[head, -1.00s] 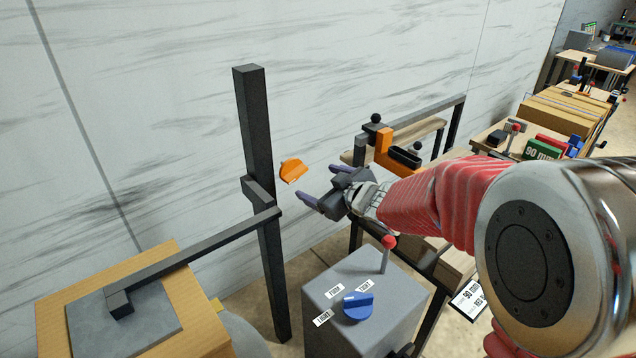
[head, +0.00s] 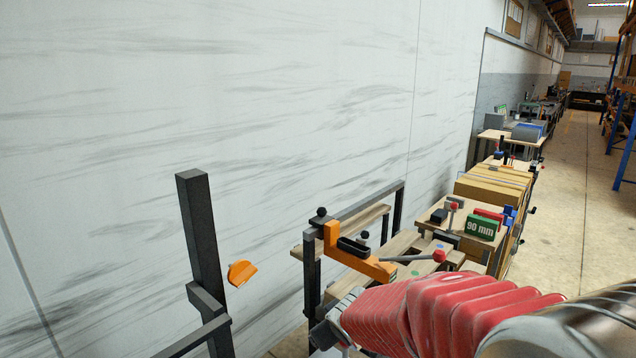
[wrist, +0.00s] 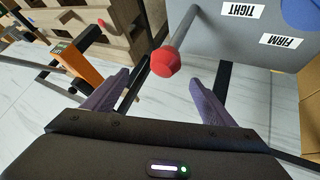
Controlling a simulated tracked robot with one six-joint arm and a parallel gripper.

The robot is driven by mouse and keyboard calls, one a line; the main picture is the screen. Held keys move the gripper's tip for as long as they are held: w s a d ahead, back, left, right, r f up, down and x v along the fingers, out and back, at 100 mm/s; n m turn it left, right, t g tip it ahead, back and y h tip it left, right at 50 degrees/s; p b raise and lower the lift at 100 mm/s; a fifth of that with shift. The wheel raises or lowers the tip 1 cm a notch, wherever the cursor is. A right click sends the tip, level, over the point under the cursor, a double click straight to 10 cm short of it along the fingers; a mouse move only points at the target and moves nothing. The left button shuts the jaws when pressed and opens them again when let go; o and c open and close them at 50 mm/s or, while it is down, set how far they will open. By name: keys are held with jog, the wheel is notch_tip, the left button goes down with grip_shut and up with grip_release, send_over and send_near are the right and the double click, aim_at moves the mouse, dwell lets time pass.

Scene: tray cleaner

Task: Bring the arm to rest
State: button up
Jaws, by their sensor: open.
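My gripper (wrist: 158,100) shows in the wrist view with its two purple fingers spread apart and nothing between them. A lever with a red ball knob (wrist: 165,61) lies beyond the fingertips, on the grey box (wrist: 225,25) marked TIGHT and FIRM. I cannot tell how far it is from the fingers. In the head view my red-sleeved arm reaches in from the lower right, and its fingers are below the frame edge or hidden.
A dark post (head: 203,245) with an orange piece (head: 241,272) beside it stands at left. An orange clamp (head: 350,255) sits on the wooden bench rack. A green 90 mm block (head: 481,227) is farther back. The aisle (head: 570,200) at right is clear.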

jog(key=s+d+r+m+g, duration=0.1)
jog(key=s+d+r+m, duration=0.1)
jog(key=s, duration=0.7)
jog(key=s+d+r+m+h, duration=0.1)
jog(key=s+d+r+m, duration=0.2)
jog(key=s, duration=0.7)
jog(key=s+d+r+m+g, duration=0.1)
jog(key=s+d+r+m, duration=0.1)
jog(key=s+d+r, duration=0.3)
jog(key=s+d, duration=0.2)
jog(key=s, duration=0.2)
jog(key=shift+s+r+g, duration=0.15)
jog(key=shift+s+g, duration=0.15)
jog(key=shift+s, duration=0.05)
jog(key=shift+d, duration=0.1)
jog(key=shift+c, duration=0.3)
